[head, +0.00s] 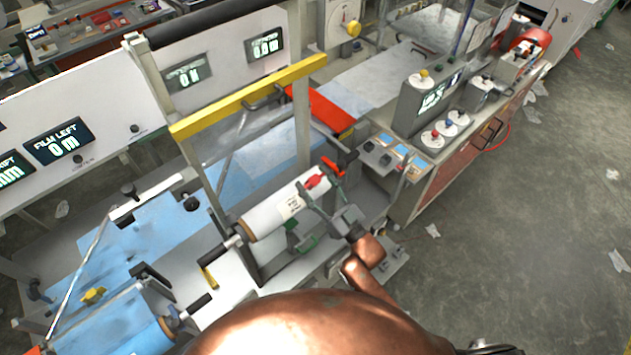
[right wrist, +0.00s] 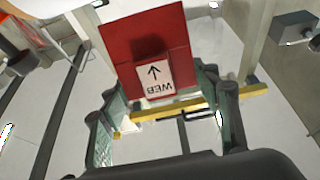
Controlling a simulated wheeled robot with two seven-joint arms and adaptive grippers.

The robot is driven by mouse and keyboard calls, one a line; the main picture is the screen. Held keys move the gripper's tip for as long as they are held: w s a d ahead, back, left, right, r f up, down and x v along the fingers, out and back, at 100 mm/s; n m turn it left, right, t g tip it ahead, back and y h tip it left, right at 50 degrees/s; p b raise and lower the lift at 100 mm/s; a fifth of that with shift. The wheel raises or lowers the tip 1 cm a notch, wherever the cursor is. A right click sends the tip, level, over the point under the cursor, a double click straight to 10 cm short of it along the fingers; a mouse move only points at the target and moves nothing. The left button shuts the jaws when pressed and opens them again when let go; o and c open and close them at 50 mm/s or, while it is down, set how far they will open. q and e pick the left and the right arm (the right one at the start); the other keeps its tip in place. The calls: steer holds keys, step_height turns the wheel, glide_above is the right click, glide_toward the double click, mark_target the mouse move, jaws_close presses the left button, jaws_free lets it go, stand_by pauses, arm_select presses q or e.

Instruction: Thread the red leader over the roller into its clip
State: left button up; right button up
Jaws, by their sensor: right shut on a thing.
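My right gripper (head: 322,197) reaches in from below in the head view, at the right end of a white roll (head: 275,212). The red leader (head: 316,181) shows there as a small red patch by the fingers. In the right wrist view the leader (right wrist: 120,50) is a flat red strip with a white label reading "WEB" and an arrow. It runs between the fingers of my right gripper (right wrist: 160,115), which is shut on it. I cannot tell which part is the clip, or which roller is the task's. My left gripper is not in view.
A yellow crossbar (head: 250,95) spans the frame above the machine bed. A blue film roll (head: 120,325) lies at the lower left. A grey control box with coloured knobs (head: 425,105) stands at the right. Open grey floor (head: 530,220) lies beyond it.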

steer(key=shift+r, duration=0.1)
stand_by(0.4)
steer(key=shift+s+d+r+p, duration=0.4)
steer(key=shift+s+r+p, duration=0.15)
steer(key=shift+p, duration=0.2)
steer(key=shift+s+d+r+p, duration=0.55)
steer(key=shift+s+r+p, duration=0.2)
steer(key=shift+p, duration=0.1)
steer(key=shift+s+d+r+p, duration=0.55)
steer(key=shift+s+r+p, duration=0.1)
steer(key=shift+s+p, duration=0.15)
steer(key=shift+w, duration=0.1)
